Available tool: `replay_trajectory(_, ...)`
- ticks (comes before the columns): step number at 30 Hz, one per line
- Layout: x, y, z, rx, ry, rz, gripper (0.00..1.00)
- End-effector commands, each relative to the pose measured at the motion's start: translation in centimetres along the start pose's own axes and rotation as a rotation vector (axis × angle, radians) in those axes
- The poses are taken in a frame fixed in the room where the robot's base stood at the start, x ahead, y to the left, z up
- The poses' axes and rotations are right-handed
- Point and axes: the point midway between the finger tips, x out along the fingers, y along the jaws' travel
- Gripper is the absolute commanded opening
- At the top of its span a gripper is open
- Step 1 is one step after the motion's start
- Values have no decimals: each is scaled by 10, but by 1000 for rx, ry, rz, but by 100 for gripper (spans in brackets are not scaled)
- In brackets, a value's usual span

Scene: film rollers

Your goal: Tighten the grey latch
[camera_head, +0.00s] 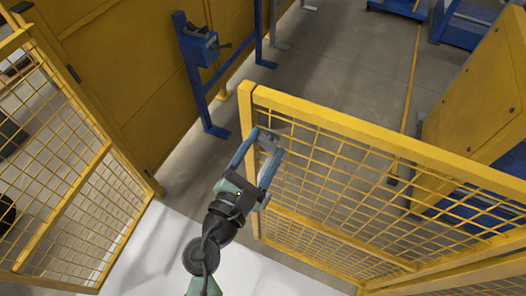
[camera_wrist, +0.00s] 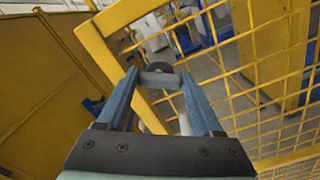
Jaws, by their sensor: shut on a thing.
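The grey latch (camera_wrist: 160,79) is on the yellow frame of the mesh gate (camera_head: 350,135), near the frame's upper left corner. In the wrist view it lies between the tips of my two blue fingers. My gripper (camera_head: 266,137) is shut on the latch, with one finger on each side; it also shows in the wrist view (camera_wrist: 159,76). In the head view the fingers hide much of the latch. A smaller pale part (camera_wrist: 185,124) shows lower down, between the fingers near the right one.
Another yellow mesh panel (camera_head: 75,185) stands at the left, beside a tall yellow wall (camera_head: 135,70). A blue stand (camera_head: 200,60) is behind, against that wall. A yellow cabinet (camera_head: 480,95) stands at the right. The grey floor (camera_head: 345,60) beyond the gate is mostly clear.

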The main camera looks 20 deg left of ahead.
Motion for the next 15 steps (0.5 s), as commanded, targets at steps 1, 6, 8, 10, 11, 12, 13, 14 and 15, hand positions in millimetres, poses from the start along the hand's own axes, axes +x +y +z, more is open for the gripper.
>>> replay_trajectory(1, 0, -2, -3, 46, -1, 0, 12)
replay_trajectory(6, 0, -3, -3, 208, -1, 0, 12)
replay_trajectory(8, 0, -3, -3, 265, -2, 0, 12)
replay_trajectory(10, 0, -4, -3, 331, -1, 0, 12)
replay_trajectory(11, 0, -4, -3, 360, -2, 0, 12)
replay_trajectory(12, 0, -4, -3, 398, -2, 0, 12)
replay_trajectory(13, 0, -4, -3, 427, -2, 0, 12)
replay_trajectory(14, 0, -4, -4, 455, -1, 0, 12)
replay_trajectory(15, 0, -4, -4, 493, -1, 0, 12)
